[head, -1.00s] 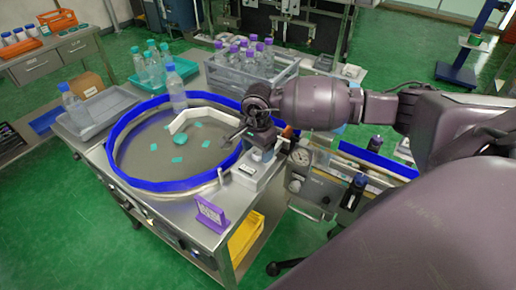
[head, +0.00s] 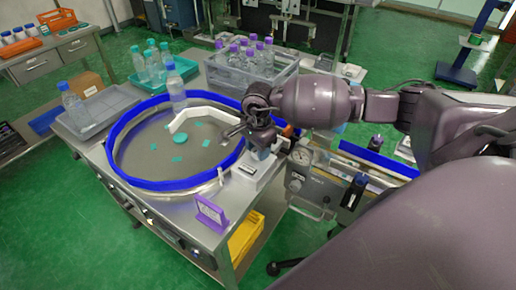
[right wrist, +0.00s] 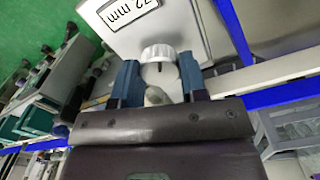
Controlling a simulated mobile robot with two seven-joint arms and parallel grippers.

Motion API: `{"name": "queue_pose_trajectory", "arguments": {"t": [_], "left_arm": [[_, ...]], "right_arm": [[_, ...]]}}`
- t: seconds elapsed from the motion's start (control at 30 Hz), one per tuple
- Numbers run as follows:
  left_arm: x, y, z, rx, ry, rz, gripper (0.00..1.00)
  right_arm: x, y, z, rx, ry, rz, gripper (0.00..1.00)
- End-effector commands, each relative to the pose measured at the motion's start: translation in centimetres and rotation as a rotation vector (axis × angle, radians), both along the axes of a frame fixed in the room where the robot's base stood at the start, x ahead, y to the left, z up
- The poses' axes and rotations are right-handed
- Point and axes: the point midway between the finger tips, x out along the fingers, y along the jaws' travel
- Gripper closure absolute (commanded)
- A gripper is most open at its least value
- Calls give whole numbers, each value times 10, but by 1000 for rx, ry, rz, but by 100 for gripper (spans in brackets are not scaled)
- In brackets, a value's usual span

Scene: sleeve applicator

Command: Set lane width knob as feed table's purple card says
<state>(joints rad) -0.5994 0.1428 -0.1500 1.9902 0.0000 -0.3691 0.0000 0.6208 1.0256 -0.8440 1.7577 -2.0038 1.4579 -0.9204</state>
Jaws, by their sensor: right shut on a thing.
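The white lane width knob (right wrist: 158,52) sticks out of a white box with a display that reads "72 mm" (right wrist: 126,10) in the right wrist view. My right gripper (right wrist: 159,75) has its two blue fingers on either side of the knob, shut on it. In the head view the right gripper (head: 262,153) points down at the white box (head: 252,172) at the rim of the round feed table (head: 218,188), and the knob is hidden. The purple card (head: 211,215) stands at the table's front edge; its writing is too small to read. My left gripper is out of view.
Teal pieces (head: 177,159) lie on the blue-rimmed disc beside a white curved guide (head: 195,112). A clear bottle (head: 176,92) stands at its far edge. A grey crate of purple-capped bottles (head: 253,72) stands behind. A gauge panel (head: 310,180) is right of the gripper.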

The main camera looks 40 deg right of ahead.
Motion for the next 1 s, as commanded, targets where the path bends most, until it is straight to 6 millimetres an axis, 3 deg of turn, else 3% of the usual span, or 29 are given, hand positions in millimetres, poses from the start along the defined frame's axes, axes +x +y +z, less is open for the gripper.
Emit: {"name": "queue_pose_trajectory", "arguments": {"t": [1.0], "left_arm": [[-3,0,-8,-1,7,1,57]], "right_arm": [[0,0,1,0,-2,-938,84]]}}
